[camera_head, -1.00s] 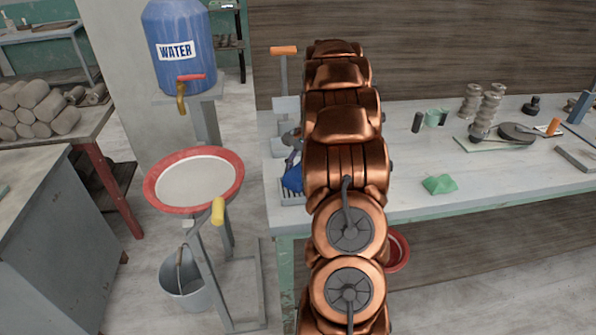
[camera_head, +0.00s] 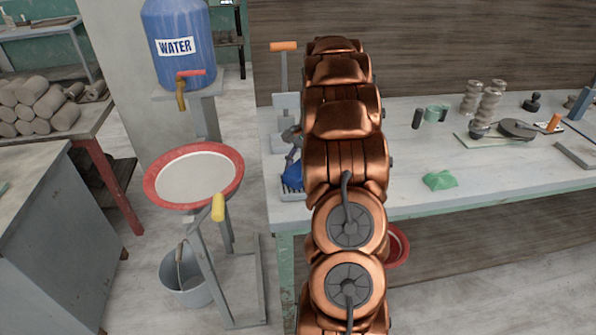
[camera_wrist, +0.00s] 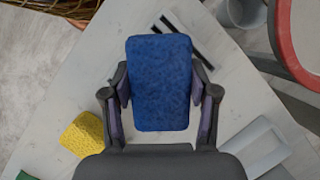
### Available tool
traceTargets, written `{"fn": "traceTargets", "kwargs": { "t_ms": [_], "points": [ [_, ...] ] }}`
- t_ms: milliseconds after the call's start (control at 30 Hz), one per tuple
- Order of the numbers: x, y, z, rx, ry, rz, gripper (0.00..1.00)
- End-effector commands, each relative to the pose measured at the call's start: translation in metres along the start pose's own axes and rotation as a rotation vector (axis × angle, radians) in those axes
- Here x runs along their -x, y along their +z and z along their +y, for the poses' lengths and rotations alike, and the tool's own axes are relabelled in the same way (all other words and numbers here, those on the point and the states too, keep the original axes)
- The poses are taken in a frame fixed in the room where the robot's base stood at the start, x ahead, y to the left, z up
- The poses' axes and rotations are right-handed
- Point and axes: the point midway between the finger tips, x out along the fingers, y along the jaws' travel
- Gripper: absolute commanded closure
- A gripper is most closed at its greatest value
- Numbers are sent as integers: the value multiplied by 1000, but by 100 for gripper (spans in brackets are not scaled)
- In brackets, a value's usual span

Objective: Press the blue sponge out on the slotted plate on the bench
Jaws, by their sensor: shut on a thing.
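The blue sponge (camera_wrist: 160,80) is a rough-faced block between the two fingers of my gripper (camera_wrist: 160,92) in the wrist view. My gripper is shut on it from both sides. In the head view the sponge (camera_head: 291,176) shows just left of my copper arm, at the bench's left end. The slotted plate (camera_head: 292,194) shows directly below it there, partly hidden by my arm. In the wrist view dark slots of the plate (camera_wrist: 190,35) show past the sponge's far right corner. I cannot tell whether the sponge touches the plate.
A green lump (camera_head: 439,180) lies farther right. A red-rimmed basin (camera_head: 194,176) and a bucket (camera_head: 186,278) stand left of the bench.

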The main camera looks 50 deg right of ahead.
Motion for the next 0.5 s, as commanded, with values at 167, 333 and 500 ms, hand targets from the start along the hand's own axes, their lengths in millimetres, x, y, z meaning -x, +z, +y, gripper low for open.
{"fn": "traceTargets", "kwargs": {
  "t_ms": [167,333,500],
  "points": [
    [-2,-1,0,0,0,0,69],
    [-3,-1,0,0,0,0,69],
    [-5,-2,0,0,0,0,69]
  ]
}}
